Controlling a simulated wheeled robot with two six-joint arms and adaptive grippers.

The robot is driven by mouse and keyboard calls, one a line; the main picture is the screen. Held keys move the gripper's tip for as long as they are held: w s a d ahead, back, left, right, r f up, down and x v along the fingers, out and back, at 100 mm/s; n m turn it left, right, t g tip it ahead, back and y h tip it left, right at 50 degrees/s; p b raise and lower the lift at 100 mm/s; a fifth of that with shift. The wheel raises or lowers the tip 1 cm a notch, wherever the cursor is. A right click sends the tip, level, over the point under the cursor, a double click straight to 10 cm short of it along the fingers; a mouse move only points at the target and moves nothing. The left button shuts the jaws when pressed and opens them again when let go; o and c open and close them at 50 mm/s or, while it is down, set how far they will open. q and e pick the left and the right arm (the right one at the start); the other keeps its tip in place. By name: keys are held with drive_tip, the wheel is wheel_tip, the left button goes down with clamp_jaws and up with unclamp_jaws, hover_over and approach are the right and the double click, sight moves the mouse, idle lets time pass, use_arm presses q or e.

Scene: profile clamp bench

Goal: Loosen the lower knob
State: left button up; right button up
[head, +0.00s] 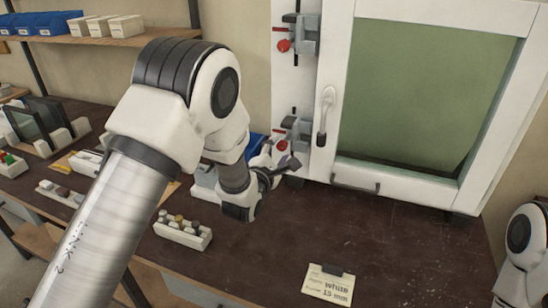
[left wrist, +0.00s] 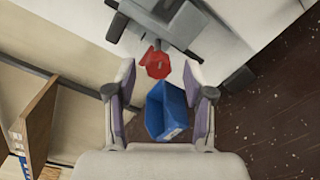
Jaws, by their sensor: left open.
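The lower knob is red and sits on the lower grey clamp (head: 298,130), at the left edge of the white frame. In the left wrist view the red knob (left wrist: 157,63) lies between the fingertips of my left gripper (left wrist: 158,70), with a visible gap on both sides. The gripper is open and empty. In the head view my left gripper (head: 279,158) is just below the lower clamp and partly covers that area. The upper red knob (head: 284,45) is on the upper clamp (head: 300,33). My right gripper is out of view.
A blue bin (left wrist: 166,110) is below and behind the fingers. A block tray (head: 183,232) and a card reading white, 15 mm (head: 329,284) lie on the dark bench (head: 400,235). A handle (head: 326,115) stands right of the clamps.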

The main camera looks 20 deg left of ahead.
use_arm(q)
drive_tip(key=s, duration=1.1)
drive_tip(key=shift+s+a+r, duration=0.15)
drive_tip(key=shift+a, duration=0.05)
